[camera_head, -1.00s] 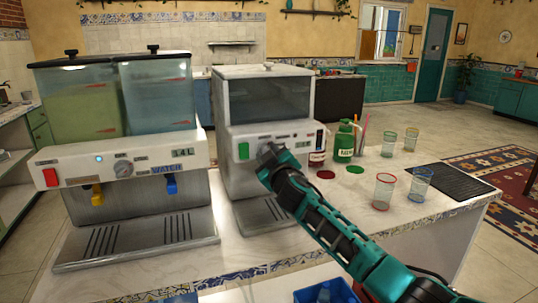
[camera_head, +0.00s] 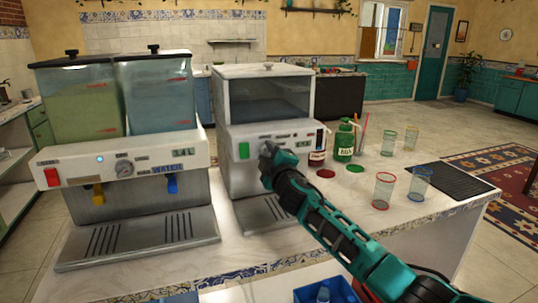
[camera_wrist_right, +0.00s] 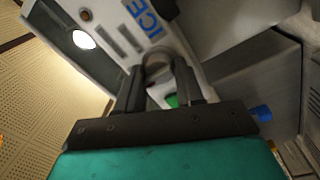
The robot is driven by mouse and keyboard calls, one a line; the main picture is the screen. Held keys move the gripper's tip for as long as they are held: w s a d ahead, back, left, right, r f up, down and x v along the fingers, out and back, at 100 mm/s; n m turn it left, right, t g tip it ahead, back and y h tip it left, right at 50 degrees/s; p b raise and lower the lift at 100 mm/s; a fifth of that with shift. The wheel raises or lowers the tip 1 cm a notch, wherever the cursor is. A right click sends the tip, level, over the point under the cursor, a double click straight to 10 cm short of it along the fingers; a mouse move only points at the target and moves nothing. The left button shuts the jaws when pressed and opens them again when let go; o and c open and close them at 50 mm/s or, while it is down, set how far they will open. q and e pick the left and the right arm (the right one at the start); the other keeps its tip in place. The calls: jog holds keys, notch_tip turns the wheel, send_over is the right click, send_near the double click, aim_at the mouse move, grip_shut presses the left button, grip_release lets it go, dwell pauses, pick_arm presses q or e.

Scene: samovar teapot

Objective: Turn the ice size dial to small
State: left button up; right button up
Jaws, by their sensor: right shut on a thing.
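The ice machine (camera_head: 265,97) is a white and steel box with a clear upper bin, on the counter right of the drink dispenser. Its front panel has a green switch (camera_head: 244,150). My right gripper (camera_head: 267,150) is at this panel, right of the switch, and hides the dial in the head view. In the right wrist view, the gripper's dark fingers (camera_wrist_right: 160,75) are shut on a grey round dial (camera_wrist_right: 157,60), close to the blue ICE lettering (camera_wrist_right: 145,17). The dial's pointer and size setting cannot be read. My left gripper is out of view.
The two-tank drink dispenser (camera_head: 125,160) stands close on the left. Red and green syrup bottles (camera_head: 344,140) and several glasses (camera_head: 384,190) stand to the right of the machine. A dark drain mat (camera_head: 452,180) lies at the counter's right end. A blue crate (camera_head: 312,294) is below, in front.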

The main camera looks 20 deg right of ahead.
jog(key=shift+a+f, duration=0.1)
jog(key=shift+f, duration=0.15)
jog(key=o, duration=0.7)
jog(key=shift+c, duration=0.2)
jog(key=o, duration=0.3)
jog(key=shift+r, duration=0.15)
jog(key=shift+o, duration=0.2)
jog(key=shift+s, duration=0.1)
jog(key=s, duration=1.2)
jog(key=shift+s+f+p, duration=0.35)
jog(key=shift+s+f, duration=0.05)
